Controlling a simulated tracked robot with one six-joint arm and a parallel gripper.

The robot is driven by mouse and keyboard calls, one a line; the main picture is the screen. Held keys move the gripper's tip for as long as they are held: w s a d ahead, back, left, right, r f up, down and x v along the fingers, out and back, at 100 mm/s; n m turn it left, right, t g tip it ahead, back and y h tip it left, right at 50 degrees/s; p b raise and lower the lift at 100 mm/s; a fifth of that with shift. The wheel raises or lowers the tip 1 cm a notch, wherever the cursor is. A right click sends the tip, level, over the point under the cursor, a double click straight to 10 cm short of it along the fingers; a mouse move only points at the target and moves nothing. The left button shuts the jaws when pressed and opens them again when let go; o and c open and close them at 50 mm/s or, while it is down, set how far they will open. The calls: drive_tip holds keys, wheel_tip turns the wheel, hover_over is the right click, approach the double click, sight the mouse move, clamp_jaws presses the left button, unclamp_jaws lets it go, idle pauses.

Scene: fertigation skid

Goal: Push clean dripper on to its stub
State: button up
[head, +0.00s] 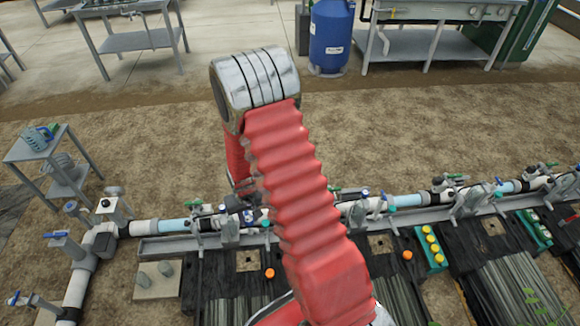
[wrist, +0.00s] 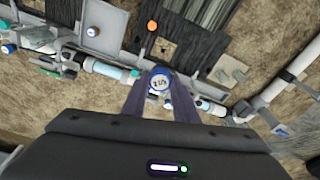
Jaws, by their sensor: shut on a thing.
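In the wrist view my gripper (wrist: 161,100) is shut on a small round blue-rimmed piece with a white marked face (wrist: 160,83), which looks like the dripper. It sits between the two dark finger ends, in front of or close over the pipe line. In the head view my gripper (head: 238,202) is low beside the pipe, largely hidden by my red arm. The stub is not clear in either view; the held piece and fingers may cover it. I cannot tell whether the piece touches a stub.
A white pipe (head: 408,201) with valves and clamps runs along a grey rail. Orange round pieces (head: 269,273) lie on black mats in front. A green tray (head: 431,248) holds several yellow pieces. A small side table (head: 40,150) stands left. Bare soil lies behind the pipe.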

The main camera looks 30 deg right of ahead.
drive_tip(key=w+a+r+n, duration=0.1)
drive_tip(key=a+r, duration=0.3)
drive_tip(key=r, duration=0.6)
drive_tip(key=shift+a+r+n, duration=0.2)
drive_tip(key=shift+a+n, duration=0.2)
drive_tip(key=shift+n, duration=0.2)
